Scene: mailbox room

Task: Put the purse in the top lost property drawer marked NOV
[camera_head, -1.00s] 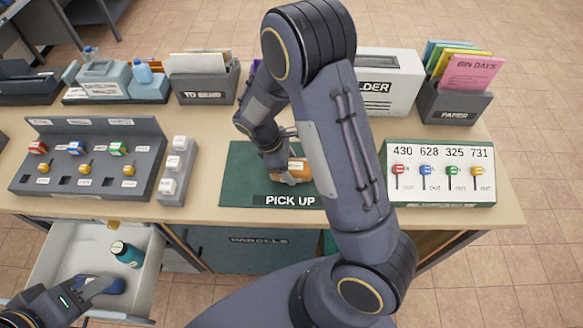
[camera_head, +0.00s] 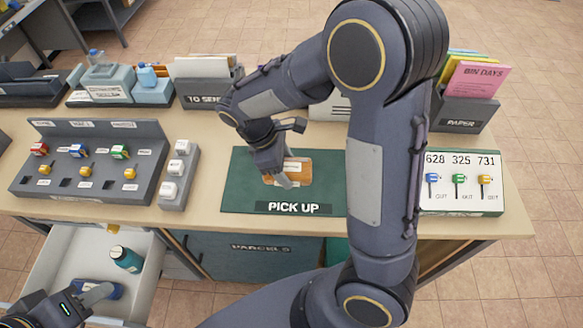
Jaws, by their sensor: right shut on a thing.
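The purse (camera_head: 301,168), an orange-brown thing with a pale label, is at the green PICK UP mat (camera_head: 238,190). My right gripper (camera_head: 284,180) reaches down from above and is shut on it, hiding part of it. I cannot tell whether the purse still touches the mat. A pale drawer (camera_head: 68,252) stands open at the lower left below the counter; its marking is not legible. My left gripper (camera_head: 95,294) is at the drawer's front, and its finger opening cannot be made out.
In the open drawer lie a teal bottle (camera_head: 126,258) and a dark blue thing (camera_head: 108,290) beside my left gripper. A key rack (camera_head: 90,172) and a switch block (camera_head: 177,178) stand on the counter left of the mat. A PAPER holder (camera_head: 462,112) stands at the back right.

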